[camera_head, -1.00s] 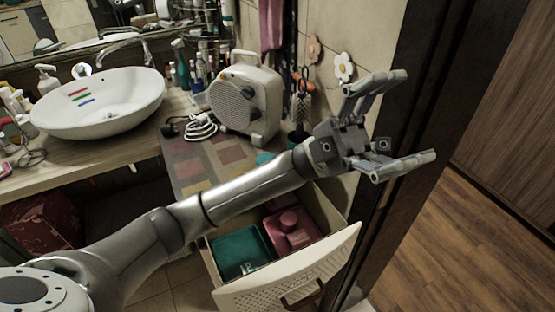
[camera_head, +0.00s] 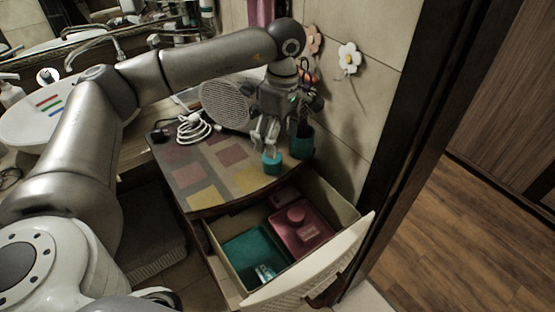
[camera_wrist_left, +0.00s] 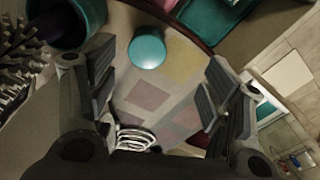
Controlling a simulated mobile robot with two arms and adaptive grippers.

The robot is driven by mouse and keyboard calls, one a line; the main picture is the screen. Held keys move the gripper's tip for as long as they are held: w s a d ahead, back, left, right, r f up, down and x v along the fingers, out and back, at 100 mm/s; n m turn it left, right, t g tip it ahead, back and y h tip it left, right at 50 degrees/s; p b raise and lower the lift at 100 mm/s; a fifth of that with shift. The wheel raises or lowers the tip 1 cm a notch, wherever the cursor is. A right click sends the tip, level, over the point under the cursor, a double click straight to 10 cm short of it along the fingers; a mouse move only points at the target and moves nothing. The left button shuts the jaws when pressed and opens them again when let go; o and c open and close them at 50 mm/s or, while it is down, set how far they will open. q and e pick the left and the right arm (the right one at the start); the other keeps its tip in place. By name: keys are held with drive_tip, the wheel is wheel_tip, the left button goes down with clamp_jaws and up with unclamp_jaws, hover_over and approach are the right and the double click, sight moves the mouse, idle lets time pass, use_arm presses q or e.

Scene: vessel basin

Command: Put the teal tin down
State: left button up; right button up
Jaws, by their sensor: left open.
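The teal tin (camera_head: 271,163) is a small round tin standing on the checkered top of the corner cabinet, near its front right edge. In the left wrist view its round teal lid (camera_wrist_left: 147,51) shows between and beyond the fingertips. My left gripper (camera_head: 266,135) points down just above and behind the tin. Its fingers are spread wide in the left wrist view (camera_wrist_left: 158,82), with nothing between them. Whether a finger touches the tin I cannot tell. My right gripper is out of view.
A teal cup (camera_head: 302,145) with a brush stands close to the right of the tin. A beige heater (camera_head: 226,101) and a coiled white cable (camera_head: 194,129) are behind. Below, an open drawer (camera_head: 340,208) holds a teal tray (camera_head: 256,250) and a pink box (camera_head: 298,225).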

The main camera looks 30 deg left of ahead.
sight(272, 160)
use_arm(q)
drive_tip(key=shift+w+a+r, duration=0.1)
drive_tip(key=shift+w+a, duration=0.05)
drive_tip(key=shift+a, duration=0.25)
drive_tip(key=shift+w+a+r, duration=0.1)
drive_tip(key=shift+w+a, duration=0.05)
drive_tip(key=shift+a, duration=0.25)
drive_tip(key=shift+w+a+f+y, duration=0.1)
drive_tip(key=shift+a+f+y, duration=0.1)
drive_tip(key=shift+f+y, duration=0.1)
wheel_tip(272, 160, down, 4)
drive_tip(key=shift+a+f+p, duration=0.15)
drive_tip(key=shift+f+p, duration=0.05)
drive_tip(key=shift+p, duration=0.5)
drive_tip(key=shift+f+p, duration=0.45)
drive_tip(key=shift+f, duration=0.1)
wheel_tip(272, 160, down, 4)
drive_tip(key=shift+w+r+p, duration=0.15)
drive_tip(key=shift+p, duration=0.6)
drive_tip(key=shift+f, duration=0.4)
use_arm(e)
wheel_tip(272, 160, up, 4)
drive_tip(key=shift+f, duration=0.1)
use_arm(q)
drive_tip(key=shift+c, duration=0.4)
